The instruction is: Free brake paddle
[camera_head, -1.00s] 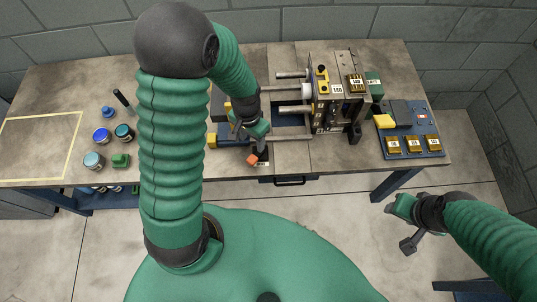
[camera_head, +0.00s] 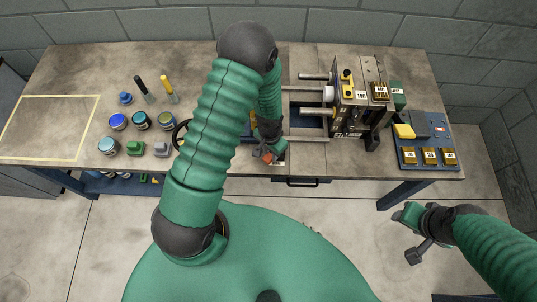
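A small orange-red piece (camera_head: 267,155), which looks like the brake paddle, is at the bench's front edge, just left of the drawer handle. My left gripper (camera_head: 268,151) reaches down right at it. The fingers are small and partly hidden by my wrist, so I cannot tell whether they are shut on it or only beside it. My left arm hides much of the machine's left part behind the paddle. My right gripper (camera_head: 408,233) hangs in front of the bench at the right, away from everything; its finger opening is unclear.
A mould machine (camera_head: 355,105) with rods stands right of centre on the bench. A blue tray (camera_head: 428,162) with brass blocks lies at the right. Several jars (camera_head: 118,121) and tools stand at the left. A dark handwheel (camera_head: 180,135) shows beside my arm. The yellow-outlined area (camera_head: 48,125) is empty.

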